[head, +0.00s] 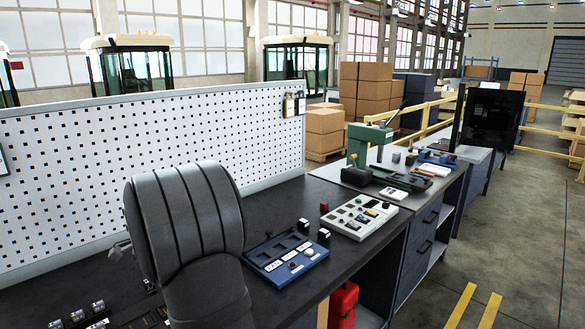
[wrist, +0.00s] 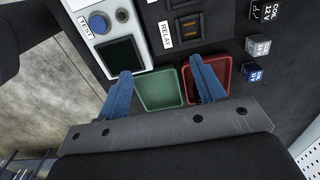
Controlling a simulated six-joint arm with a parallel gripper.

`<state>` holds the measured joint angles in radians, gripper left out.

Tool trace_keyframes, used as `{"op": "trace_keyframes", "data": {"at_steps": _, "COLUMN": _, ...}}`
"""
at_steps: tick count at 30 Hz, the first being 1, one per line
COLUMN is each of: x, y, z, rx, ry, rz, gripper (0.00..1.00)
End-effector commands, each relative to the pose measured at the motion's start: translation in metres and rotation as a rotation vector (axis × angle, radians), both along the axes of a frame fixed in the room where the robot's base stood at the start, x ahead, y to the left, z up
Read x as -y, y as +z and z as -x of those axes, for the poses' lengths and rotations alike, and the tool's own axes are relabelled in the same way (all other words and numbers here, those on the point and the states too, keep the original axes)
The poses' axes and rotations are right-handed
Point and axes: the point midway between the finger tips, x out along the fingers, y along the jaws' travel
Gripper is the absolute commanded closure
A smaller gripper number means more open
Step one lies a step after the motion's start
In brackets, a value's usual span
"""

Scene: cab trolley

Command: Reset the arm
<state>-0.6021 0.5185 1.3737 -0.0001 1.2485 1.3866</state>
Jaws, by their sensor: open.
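My gripper (wrist: 165,85) shows in the wrist view with its two blue fingers spread apart and nothing held between them. Below it lie a green tray (wrist: 162,90) and a red tray (wrist: 222,76), both empty where they show. The left finger is in front of the green tray's left edge, and the right finger covers part of the red tray. I cannot tell the height above them. In the head view my dark arm rises at the left over the bench, and the gripper does not show there.
In the wrist view a white test unit (wrist: 98,43) and a relay socket (wrist: 188,26) lie beyond the trays, with small labelled cubes (wrist: 257,46) at right. In the head view, a blue tray (head: 285,262), a pale panel (head: 345,228) and a green press (head: 357,145) stand on the bench.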

Motion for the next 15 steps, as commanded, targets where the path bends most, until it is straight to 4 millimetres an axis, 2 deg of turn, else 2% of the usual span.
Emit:
{"op": "trace_keyframes", "data": {"at_steps": 3, "x": -0.022, "y": -0.014, "z": 0.005, "rx": -0.003, "ry": 0.004, "rz": 0.001, "gripper": 0.37}}
{"op": "trace_keyframes", "data": {"at_steps": 15, "x": -0.085, "y": -0.053, "z": 0.016, "rx": -0.001, "ry": 0.002, "rz": 0.001, "gripper": 0.37}}
